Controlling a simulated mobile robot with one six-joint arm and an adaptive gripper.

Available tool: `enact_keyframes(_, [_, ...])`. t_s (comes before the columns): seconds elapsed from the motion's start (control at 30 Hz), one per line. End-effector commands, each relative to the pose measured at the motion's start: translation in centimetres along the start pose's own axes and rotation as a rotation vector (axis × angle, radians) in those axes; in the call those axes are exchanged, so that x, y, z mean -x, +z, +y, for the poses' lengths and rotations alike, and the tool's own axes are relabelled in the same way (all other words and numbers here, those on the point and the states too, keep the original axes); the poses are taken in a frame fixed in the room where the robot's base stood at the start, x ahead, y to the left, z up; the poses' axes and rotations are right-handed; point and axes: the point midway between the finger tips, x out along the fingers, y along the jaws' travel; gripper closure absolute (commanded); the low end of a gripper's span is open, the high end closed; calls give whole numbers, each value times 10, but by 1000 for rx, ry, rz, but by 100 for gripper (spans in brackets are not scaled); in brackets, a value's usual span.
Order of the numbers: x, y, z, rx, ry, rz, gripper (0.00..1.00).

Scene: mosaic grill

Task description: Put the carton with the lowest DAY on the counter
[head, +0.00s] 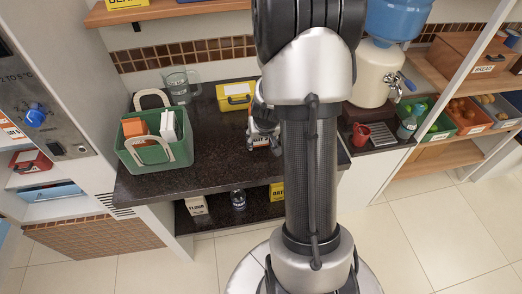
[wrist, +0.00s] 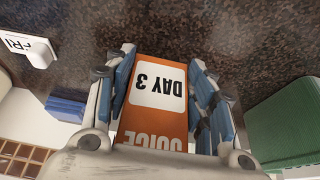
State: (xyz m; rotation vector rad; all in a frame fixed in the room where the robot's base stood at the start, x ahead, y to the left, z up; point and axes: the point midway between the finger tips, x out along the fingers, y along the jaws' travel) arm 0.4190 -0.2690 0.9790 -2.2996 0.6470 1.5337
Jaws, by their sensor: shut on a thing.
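An orange juice carton with a white label reading DAY 3 (wrist: 158,100) is between the fingers of my gripper (wrist: 160,62) in the wrist view, with its lettering upside down. My gripper is shut on it. In the head view my gripper (head: 262,128) is over the right part of the dark speckled counter (head: 205,165), and the held carton shows as a small, partly hidden patch. Whether it touches the counter I cannot tell. A green basket (head: 132,160) with white handles stands on the counter at the left, holding orange and white cartons.
A yellow case (head: 235,97) and a glass pitcher (head: 180,86) stand at the counter's back. A flour pack (head: 196,205) and a bottle (head: 238,199) are on the shelf below. A water dispenser (head: 374,72) stands right. The counter between basket and gripper is clear.

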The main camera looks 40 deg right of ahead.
Motion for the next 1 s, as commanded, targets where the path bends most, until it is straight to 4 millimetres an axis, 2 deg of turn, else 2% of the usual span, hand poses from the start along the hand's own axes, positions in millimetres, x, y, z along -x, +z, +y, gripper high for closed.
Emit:
enact_keyframes(0.3, [-37, 14, 0, 0, 1, 2, 94])
enact_keyframes(0.77, [-40, 16, 0, 0, 1, 3, 94])
enact_keyframes(0.8, [-40, 17, 0, 0, 0, -1, 48])
enact_keyframes(1.0, [-39, 17, 0, 0, 0, -1, 34])
